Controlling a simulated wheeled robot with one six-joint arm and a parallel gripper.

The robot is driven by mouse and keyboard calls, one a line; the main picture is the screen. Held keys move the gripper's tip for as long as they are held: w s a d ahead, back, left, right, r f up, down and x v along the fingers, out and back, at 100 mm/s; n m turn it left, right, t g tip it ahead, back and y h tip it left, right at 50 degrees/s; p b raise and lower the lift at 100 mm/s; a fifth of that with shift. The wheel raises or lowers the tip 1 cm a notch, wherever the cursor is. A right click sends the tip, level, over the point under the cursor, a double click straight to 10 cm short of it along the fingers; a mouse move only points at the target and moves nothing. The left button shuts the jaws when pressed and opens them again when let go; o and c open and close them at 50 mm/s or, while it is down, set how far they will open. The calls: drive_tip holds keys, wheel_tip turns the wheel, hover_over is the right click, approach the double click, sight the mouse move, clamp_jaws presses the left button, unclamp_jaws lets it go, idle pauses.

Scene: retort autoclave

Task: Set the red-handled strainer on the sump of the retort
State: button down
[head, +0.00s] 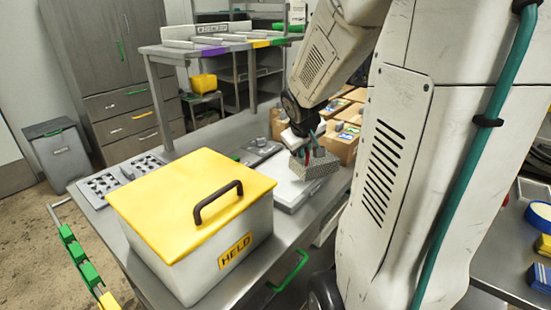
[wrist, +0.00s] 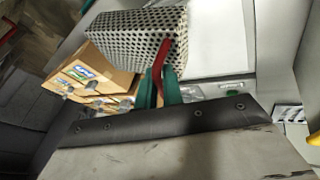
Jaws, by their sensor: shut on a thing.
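The strainer (head: 314,163) is a grey perforated metal box with a red handle. In the head view it hangs from my gripper (head: 308,140) above the steel bench, in front of a flat white panel (head: 290,190). In the wrist view the strainer (wrist: 135,38) shows with its red handle (wrist: 160,65) between the green fingertips of my gripper (wrist: 160,88). The gripper is shut on the handle. I cannot make out the retort or its sump for certain in either view.
A white box with a yellow lid (head: 190,195), marked HELD, stands on the bench (head: 245,285) at front left. Cardboard cartons (head: 345,140) stand behind the strainer, and show in the wrist view (wrist: 100,72). Grey trays (head: 140,165) lie at left. A raised shelf (head: 215,45) stands behind.

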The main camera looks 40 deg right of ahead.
drive_tip(key=shift+w+a+f, duration=0.5)
drive_tip(key=shift+w+f, duration=0.25)
drive_tip(key=shift+w, duration=0.75)
drive_tip(key=shift+w+a+f, duration=0.55)
drive_tip(key=shift+w+f, duration=0.2)
drive_tip(key=shift+w, duration=0.8)
drive_tip(key=shift+w+a+f, duration=0.5)
drive_tip(key=shift+w+f, duration=0.25)
drive_tip(key=shift+w, duration=0.75)
drive_tip(key=c, duration=1.5)
unclamp_jaws()
drive_tip(key=shift+c, duration=0.2)
drive_tip(key=shift+r, duration=0.1)
